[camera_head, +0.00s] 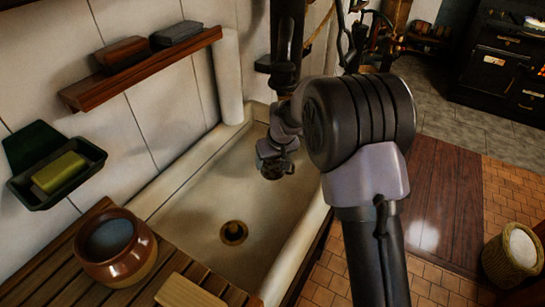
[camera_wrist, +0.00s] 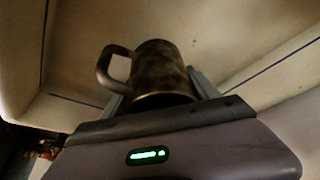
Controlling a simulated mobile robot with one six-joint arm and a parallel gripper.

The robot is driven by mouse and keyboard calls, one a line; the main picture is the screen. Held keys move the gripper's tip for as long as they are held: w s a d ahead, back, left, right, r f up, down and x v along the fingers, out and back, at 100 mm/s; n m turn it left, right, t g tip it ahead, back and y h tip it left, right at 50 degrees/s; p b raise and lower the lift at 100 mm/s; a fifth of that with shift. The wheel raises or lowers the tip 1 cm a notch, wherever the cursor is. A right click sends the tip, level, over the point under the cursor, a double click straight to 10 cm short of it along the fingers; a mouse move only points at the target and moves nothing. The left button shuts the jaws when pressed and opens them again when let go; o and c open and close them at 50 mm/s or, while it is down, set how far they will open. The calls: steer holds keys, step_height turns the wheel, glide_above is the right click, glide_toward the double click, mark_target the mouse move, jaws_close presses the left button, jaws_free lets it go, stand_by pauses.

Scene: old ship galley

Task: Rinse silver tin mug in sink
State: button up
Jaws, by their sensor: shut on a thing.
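The mug (camera_wrist: 160,66) is dark brownish metal in the wrist view, with its handle to the left. My gripper (camera_wrist: 163,88) is shut on it, with one finger on each side of the body. In the head view, my gripper (camera_head: 275,160) hangs over the far part of the pale sink (camera_head: 190,192). The mug cannot be made out there, as my wrist and arm cover that spot. The sink has a brass drain (camera_head: 233,232) in its near part. No water can be seen.
A brown crock (camera_head: 117,262) stands on the slatted wooden board (camera_head: 50,285) at the sink's near end. A green soap dish (camera_head: 60,178) and a wooden shelf (camera_head: 145,70) are on the tiled wall to the left. A basket (camera_head: 512,257) stands on the floor at right.

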step_height(320, 180, down, 9)
steer(key=b, duration=0.5)
steer(key=shift+r, duration=0.1)
steer(key=shift+r, duration=0.15)
stand_by(2.2)
step_height(320, 180, up, 17)
steer(key=p, duration=1.1)
stand_by(1.8)
step_height(320, 180, up, 4)
steer(key=p, duration=0.3)
stand_by(0.5)
